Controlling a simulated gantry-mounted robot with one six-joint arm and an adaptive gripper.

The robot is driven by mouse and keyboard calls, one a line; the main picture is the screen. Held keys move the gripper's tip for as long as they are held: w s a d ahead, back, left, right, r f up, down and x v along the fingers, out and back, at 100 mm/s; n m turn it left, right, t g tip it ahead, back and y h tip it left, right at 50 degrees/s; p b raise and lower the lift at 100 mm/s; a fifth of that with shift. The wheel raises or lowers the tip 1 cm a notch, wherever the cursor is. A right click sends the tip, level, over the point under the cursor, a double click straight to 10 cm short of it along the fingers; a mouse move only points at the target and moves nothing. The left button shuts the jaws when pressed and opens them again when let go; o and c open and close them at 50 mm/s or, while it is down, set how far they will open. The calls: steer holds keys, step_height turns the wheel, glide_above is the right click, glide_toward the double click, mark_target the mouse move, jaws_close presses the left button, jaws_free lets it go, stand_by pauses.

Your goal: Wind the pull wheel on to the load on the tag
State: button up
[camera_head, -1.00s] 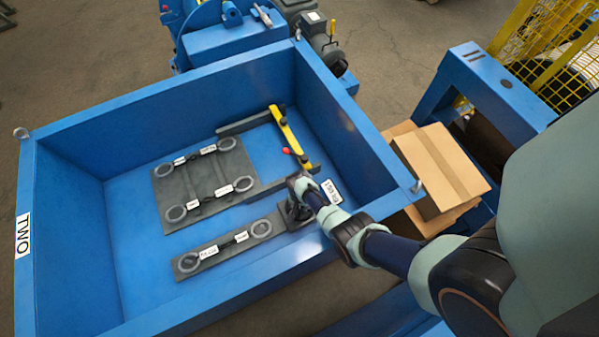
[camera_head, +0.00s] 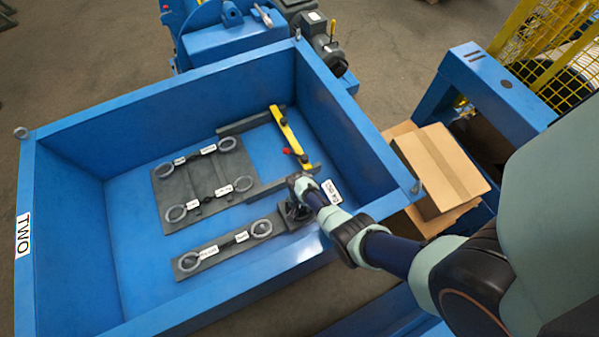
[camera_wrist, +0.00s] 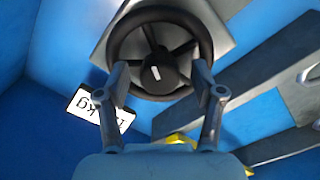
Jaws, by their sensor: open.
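The pull wheel (camera_wrist: 195,30) is a black spoked handwheel on a grey plate, seen in the wrist view. Its round hub (camera_wrist: 158,74) carries a short, slightly tilted white mark. My gripper (camera_wrist: 160,78) is open, with one finger on each side of the hub, over the near part of the wheel; contact cannot be told. The white load tag (camera_wrist: 101,108) lies beside the wheel, its text ending in "kg" and its number partly hidden by a finger. In the head view, my gripper (camera_head: 296,211) covers most of the wheel, and the tag (camera_head: 331,192) shows to its right.
The blue walled bin (camera_head: 170,101) surrounds the work area. Grey plates (camera_head: 166,190) with labelled ring pairs (camera_head: 261,229) lie left of my gripper. A yellow bar (camera_head: 290,136) with a red knob stands behind it. Cardboard boxes (camera_head: 440,165) are outside to the right.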

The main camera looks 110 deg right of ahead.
step_height(320, 180, up, 12)
stand_by(0.4)
steer(key=shift+f, duration=0.1)
stand_by(0.4)
